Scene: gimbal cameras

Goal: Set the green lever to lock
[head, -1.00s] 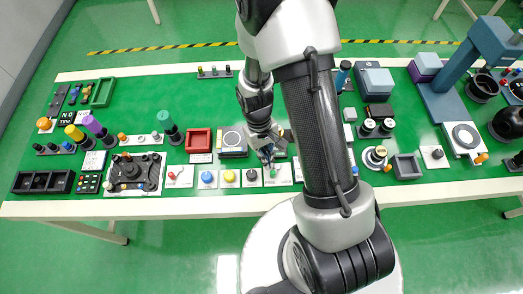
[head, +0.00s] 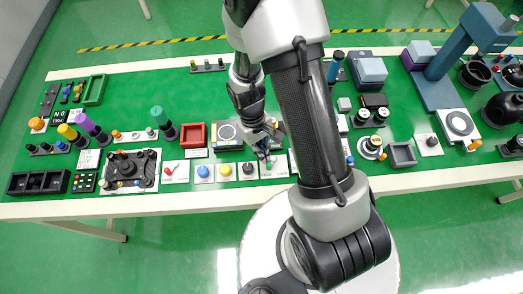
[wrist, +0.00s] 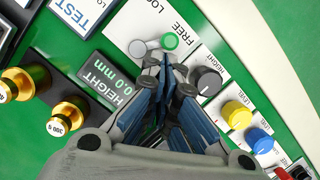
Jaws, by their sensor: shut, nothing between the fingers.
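A dark knob (wrist: 208,80), a yellow button (wrist: 236,114) and a blue button (wrist: 259,140) stand in a row beside the lever plate. A height display (wrist: 112,82) and brass-coloured weights (wrist: 70,115) are on the other side. A red tray (head: 194,135) sits further left.

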